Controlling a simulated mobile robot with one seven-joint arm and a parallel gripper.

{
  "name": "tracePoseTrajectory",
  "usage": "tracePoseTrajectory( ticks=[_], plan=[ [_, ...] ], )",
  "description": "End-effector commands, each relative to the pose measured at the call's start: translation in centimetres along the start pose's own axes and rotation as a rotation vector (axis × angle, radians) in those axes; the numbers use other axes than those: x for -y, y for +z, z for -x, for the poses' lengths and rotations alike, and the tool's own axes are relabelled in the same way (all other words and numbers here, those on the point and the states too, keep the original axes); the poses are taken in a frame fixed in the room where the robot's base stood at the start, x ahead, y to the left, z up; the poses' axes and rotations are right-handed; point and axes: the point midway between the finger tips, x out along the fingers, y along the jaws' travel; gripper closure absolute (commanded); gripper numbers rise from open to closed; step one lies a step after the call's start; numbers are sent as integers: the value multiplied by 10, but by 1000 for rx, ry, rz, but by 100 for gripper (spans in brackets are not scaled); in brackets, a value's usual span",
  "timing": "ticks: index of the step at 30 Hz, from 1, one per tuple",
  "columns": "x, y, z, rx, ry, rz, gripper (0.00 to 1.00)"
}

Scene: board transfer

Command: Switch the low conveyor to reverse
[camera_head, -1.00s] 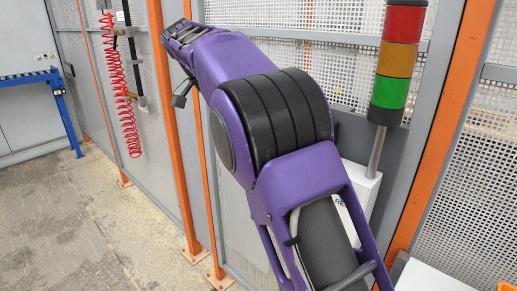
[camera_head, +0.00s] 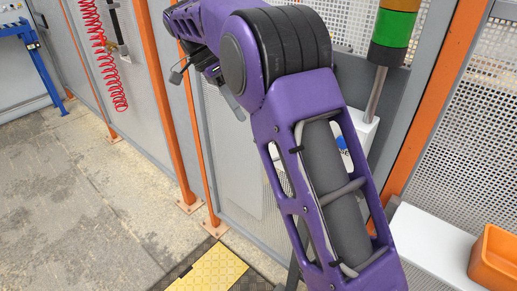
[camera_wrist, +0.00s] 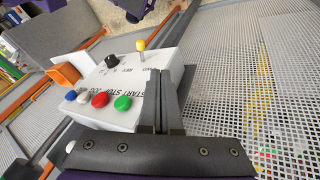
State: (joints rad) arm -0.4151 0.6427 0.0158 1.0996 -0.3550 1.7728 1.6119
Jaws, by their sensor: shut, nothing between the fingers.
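In the wrist view a white control box (camera_wrist: 132,75) carries a black knob (camera_wrist: 112,60) and a yellow-tipped lever (camera_wrist: 140,46), with small black lettering between them, partly unreadable. A green button (camera_wrist: 122,103), a red button (camera_wrist: 100,100) and pale and blue buttons line its near edge, beside START and STOP lettering. My gripper (camera_wrist: 165,72) is shut and empty, its fingers in front of the box's right part, right of the green button and below the lever. I cannot tell whether it touches the box. In the head view my arm hides most of the box; the gripper is not visible.
An orange bin (camera_head: 493,258) sits on a white shelf (camera_head: 430,235) at right. A signal tower (camera_head: 391,40) stands behind my arm. Perforated fence panels (camera_head: 452,140) and orange posts run behind. A blue-framed stand (camera_head: 52,75) is far left. The floor at left is clear.

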Motion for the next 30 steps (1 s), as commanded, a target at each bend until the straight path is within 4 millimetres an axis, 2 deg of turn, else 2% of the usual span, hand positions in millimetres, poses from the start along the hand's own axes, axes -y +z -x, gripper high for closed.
tracePoseTrajectory(
  ticks=[1, 10, 19, 30],
  plan=[
    [0, 0, -13, 1, 4, 0, 100],
    [0, 0, -77, 0, 3, 0, 100],
    [-23, 5, -97, 0, 0, 0, 100],
    [-27, 6, -101, 0, -1, 0, 100]
  ],
)
